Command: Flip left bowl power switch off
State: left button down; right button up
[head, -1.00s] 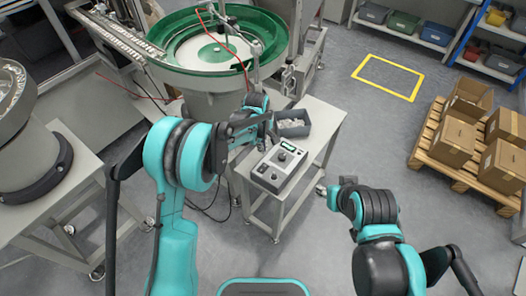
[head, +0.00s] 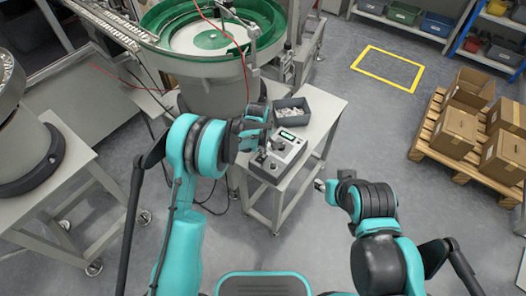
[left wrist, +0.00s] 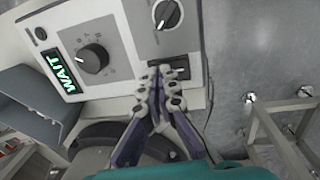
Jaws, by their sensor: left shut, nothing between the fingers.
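The grey control box (head: 291,146) stands on a small bench, with a green display and dials. In the left wrist view its face (left wrist: 115,25) shows a green display reading WAIT (left wrist: 61,73), a large dial (left wrist: 92,58) and a second knob (left wrist: 168,14). A black rectangular switch (left wrist: 181,69) lies below that knob, partly hidden by my fingers. My left gripper (head: 262,158) is over the near left part of the box. In the left wrist view its fingers (left wrist: 156,78) are together and empty, beside the switch; contact is unclear. My right gripper (head: 321,186) is beside the bench, its fingers too small to read.
A grey bin (head: 292,112) with pale parts sits behind the box. A green bowl feeder (head: 205,40) stands behind, with a red cable near. Another feeder (head: 25,150) is at the left. Cartons on a pallet (head: 443,155) stand right. The middle floor is open.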

pick_arm(q)
jog(key=shift+w+f+b, duration=0.1)
jog(key=shift+f+b, duration=0.25)
jog(key=shift+f, duration=0.05)
jog(key=shift+r, duration=0.1)
jog(key=shift+s+a, duration=0.1)
jog(key=shift+s, duration=0.15)
jog(key=shift+s+a, duration=0.3)
jog(key=shift+s, duration=0.1)
jog(key=shift+r, duration=0.1)
